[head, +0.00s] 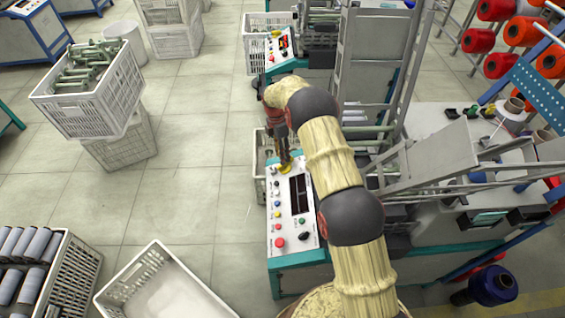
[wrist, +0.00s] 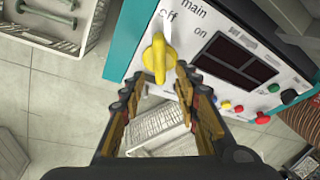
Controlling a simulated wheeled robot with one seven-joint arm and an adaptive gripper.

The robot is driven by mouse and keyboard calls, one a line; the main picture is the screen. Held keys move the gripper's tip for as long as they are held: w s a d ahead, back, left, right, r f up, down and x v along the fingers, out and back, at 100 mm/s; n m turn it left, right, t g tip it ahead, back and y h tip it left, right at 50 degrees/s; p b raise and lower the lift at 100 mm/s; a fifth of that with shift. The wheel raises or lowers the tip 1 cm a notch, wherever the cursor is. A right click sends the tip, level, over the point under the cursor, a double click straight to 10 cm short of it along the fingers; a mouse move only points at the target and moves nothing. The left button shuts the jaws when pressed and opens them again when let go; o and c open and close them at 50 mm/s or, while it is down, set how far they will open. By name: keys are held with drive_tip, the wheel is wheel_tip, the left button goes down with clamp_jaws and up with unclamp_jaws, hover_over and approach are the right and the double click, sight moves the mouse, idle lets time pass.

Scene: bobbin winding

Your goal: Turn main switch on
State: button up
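The main switch is a yellow rotary knob (wrist: 158,57) on a white control panel (wrist: 222,25). Printed words "main", "off" and "on" stand around it. The knob's handle points up in the wrist view, its upper end close to "off" and turned away from "on". My gripper (wrist: 155,82) is open, with its two fingers apart and nothing between them, just below the knob in that view. In the head view my gripper (head: 285,152) hangs over the panel's far end, right at the yellow knob (head: 285,169). Whether the fingers touch it I cannot tell.
A dark display (wrist: 237,60) and several coloured buttons lie beside the switch. The red button (head: 280,243) is at the panel's near end. Metal machine frames stand right of my arm. White crates (head: 128,92) stand at the left. Tiled floor between is free.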

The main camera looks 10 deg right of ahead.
sight(286, 164)
drive_tip(key=shift+b+x, duration=0.35)
drive_tip(key=shift+x, duration=1.7)
drive_tip(key=shift+c, duration=0.2)
drive_tip(key=c, duration=0.7)
clamp_jaws()
